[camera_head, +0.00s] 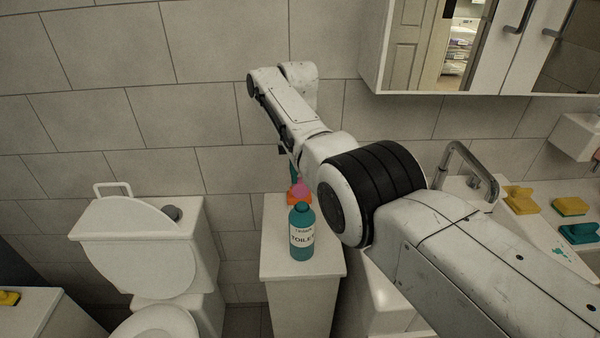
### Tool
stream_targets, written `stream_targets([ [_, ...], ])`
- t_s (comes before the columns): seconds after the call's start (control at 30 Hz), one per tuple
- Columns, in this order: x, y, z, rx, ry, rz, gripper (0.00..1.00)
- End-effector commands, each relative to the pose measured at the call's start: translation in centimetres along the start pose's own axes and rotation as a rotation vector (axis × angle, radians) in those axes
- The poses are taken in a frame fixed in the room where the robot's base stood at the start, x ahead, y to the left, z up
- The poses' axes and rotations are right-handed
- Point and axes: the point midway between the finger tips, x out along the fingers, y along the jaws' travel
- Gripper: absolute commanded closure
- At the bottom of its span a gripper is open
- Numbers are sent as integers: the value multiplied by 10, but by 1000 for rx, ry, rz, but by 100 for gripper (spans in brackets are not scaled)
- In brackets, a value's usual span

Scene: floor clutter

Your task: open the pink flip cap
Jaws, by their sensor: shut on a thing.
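The pink flip cap (301,189) shows as a small pink shape just behind the top of a teal bottle (302,236) with "TOILET" on its label. An orange part (292,196) shows beside and below the pink shape. My gripper (294,172) points down from the wrist, right above the pink cap, and is shut on it. A narrow teal strip shows at the gripper's end, and I cannot tell what it belongs to. The fingertips are small and partly hidden, and so is the lower part of whatever bears the cap.
The teal bottle stands upright on a narrow white cabinet (300,262), in front of the cap. A toilet (142,245) stands to the left. A mirrored wall cabinet (480,45) hangs upper right. Several sponges (570,206) lie by the tap (465,165).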

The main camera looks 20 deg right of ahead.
Motion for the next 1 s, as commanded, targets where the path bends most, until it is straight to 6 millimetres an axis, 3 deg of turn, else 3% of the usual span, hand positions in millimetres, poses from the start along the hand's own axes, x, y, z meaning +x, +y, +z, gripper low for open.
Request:
stream_targets([
  [0.33,4,0,1,1,-7,0,100],
  [0.37,4,0,1,0,-7,0,82],
  [0.63,2,0,0,0,-3,0,56],
  [1.0,-2,0,1,0,-1,0,55],
])
